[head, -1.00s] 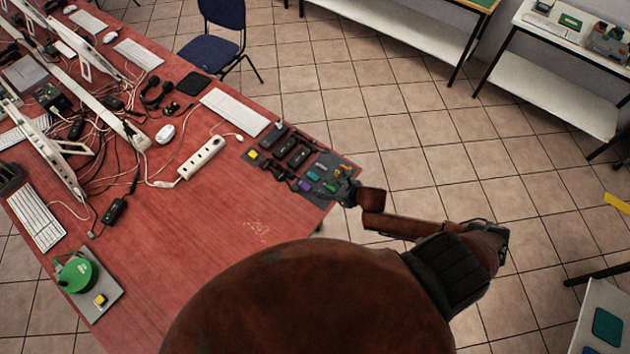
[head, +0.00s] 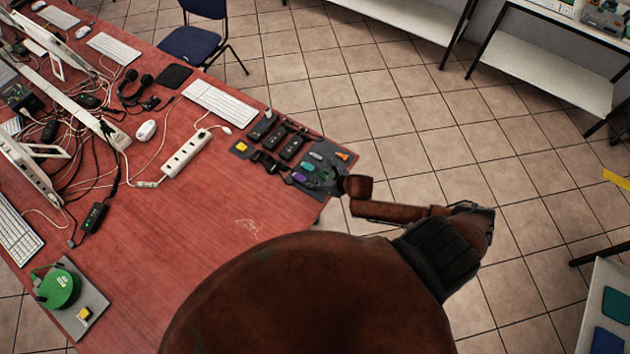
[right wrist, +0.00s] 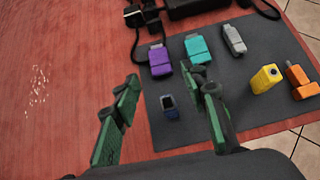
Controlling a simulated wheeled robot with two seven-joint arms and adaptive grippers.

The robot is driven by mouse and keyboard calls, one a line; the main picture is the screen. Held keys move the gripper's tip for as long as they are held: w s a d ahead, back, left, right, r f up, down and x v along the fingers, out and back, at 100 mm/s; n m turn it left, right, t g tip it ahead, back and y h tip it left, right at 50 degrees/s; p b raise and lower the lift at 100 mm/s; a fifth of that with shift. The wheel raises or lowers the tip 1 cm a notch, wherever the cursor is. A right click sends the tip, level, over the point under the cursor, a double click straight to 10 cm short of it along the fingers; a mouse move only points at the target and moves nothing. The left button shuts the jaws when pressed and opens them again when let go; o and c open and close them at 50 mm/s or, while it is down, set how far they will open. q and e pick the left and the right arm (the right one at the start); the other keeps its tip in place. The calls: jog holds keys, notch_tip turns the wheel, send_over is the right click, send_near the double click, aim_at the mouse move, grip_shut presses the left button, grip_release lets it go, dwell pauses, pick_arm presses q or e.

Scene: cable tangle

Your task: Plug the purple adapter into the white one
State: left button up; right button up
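The purple adapter (right wrist: 159,61) lies on a dark mat (right wrist: 246,118) in the right wrist view; it also shows in the head view (head: 299,177). A light grey adapter (right wrist: 233,39), the closest to white there, lies on the mat to its right, beyond a teal adapter (right wrist: 197,47). My right gripper (right wrist: 167,84) is open, its green fingers wide apart, over the mat's near edge. The purple adapter is ahead of the fingertips, and nothing is gripped. A small dark blue piece (right wrist: 168,105) lies on the mat between the fingers. My left gripper is out of view.
A yellow adapter (right wrist: 266,78) and an orange one (right wrist: 300,82) lie on the mat's right side. Black bricks with cables (head: 291,146) lie at its back. A white power strip (head: 187,153) and keyboard (head: 220,104) are to the left. The red table's front is mostly clear.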

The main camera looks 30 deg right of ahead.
aim_at(300, 178)
jog(key=b+x, duration=0.2)
jog(key=x, duration=0.2)
jog(key=shift+w+a+f+b, duration=0.1)
jog(key=shift+f+b, duration=0.05)
jog(key=shift+b, duration=0.2)
jog(key=shift+b+x, duration=0.65)
jog(key=shift+x, duration=0.55)
jog(key=shift+c, duration=0.4)
grip_shut()
jog(key=shift+r+p, duration=3.3)
jog(key=shift+r, duration=0.3)
jog(key=shift+c, duration=2.2)
grip_release()
grip_shut()
